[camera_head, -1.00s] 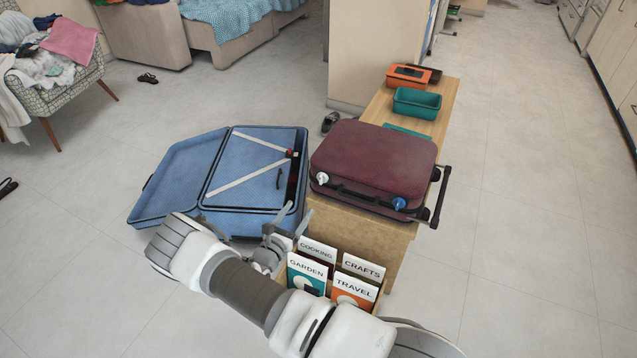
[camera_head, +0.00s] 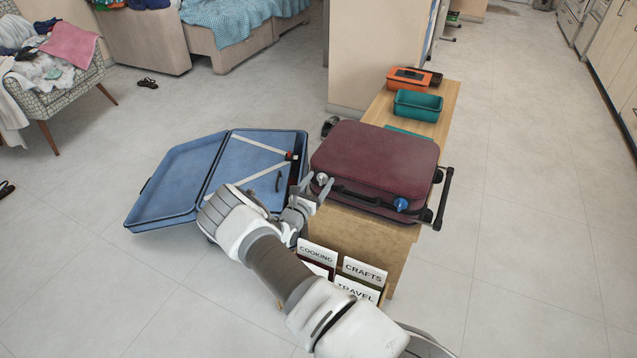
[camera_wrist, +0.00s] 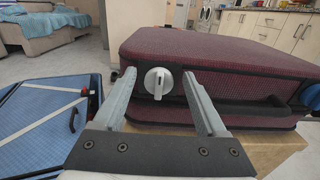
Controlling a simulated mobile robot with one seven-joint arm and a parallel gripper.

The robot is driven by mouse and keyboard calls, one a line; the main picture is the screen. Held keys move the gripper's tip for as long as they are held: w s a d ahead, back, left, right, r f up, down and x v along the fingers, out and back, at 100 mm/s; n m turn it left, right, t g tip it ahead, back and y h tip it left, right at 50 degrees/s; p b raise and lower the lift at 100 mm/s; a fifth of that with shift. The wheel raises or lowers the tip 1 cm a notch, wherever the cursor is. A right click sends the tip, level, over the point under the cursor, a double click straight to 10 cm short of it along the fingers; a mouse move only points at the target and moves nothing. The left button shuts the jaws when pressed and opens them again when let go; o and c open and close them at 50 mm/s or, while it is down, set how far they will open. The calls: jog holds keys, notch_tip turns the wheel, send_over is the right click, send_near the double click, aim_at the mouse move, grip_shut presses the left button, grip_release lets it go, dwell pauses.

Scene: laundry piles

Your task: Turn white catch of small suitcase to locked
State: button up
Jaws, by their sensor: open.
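The small maroon suitcase (camera_head: 375,162) lies shut on the wooden bench. Its white catch (camera_wrist: 158,82) is a round knob with a raised grip bar that stands close to upright in the wrist view. In the head view the catch (camera_head: 322,179) is partly hidden by my gripper. A blue catch (camera_head: 401,205) sits at the other end of the same side. My gripper (camera_head: 318,185) is open and empty. In the wrist view its two fingers (camera_wrist: 155,75) stand to either side of the white catch, apart from it as far as I can tell.
A large blue suitcase (camera_head: 158,187) lies open on the floor to the left. Book dividers (camera_head: 365,270) stand in front of the bench (camera_head: 350,235), below my arm. A teal bin (camera_head: 417,104) and an orange box (camera_head: 405,79) stand behind the suitcase. The floor at right is clear.

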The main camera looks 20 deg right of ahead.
grip_shut()
jog(key=shift+m, duration=0.3)
jog(key=m, duration=0.1)
jog(key=m+p, duration=0.1)
jog(key=m, duration=0.1)
jog(key=shift+s+d, duration=0.15)
jog(key=shift+s, duration=0.05)
jog(key=m, duration=0.2)
jog(key=m+p, duration=0.1)
jog(key=m, duration=0.2)
jog(key=shift+s+d+f+p, duration=0.15)
jog(key=shift+p, duration=0.15)
jog(key=m, duration=0.1)
jog(key=m+p, duration=0.1)
jog(key=m, duration=0.3)
jog(key=shift+s+d+f+p, duration=0.1)
jog(key=shift+f+p, duration=0.15)
jog(key=shift+p, duration=0.1)
jog(key=shift+f+m+p, duration=0.15)
jog(key=shift+m+p, duration=0.15)
jog(key=shift+m, duration=0.8)
jog(key=shift+f+m+p, duration=0.15)
jog(key=shift+m+p, duration=0.15)
jog(key=shift+m, duration=0.8)
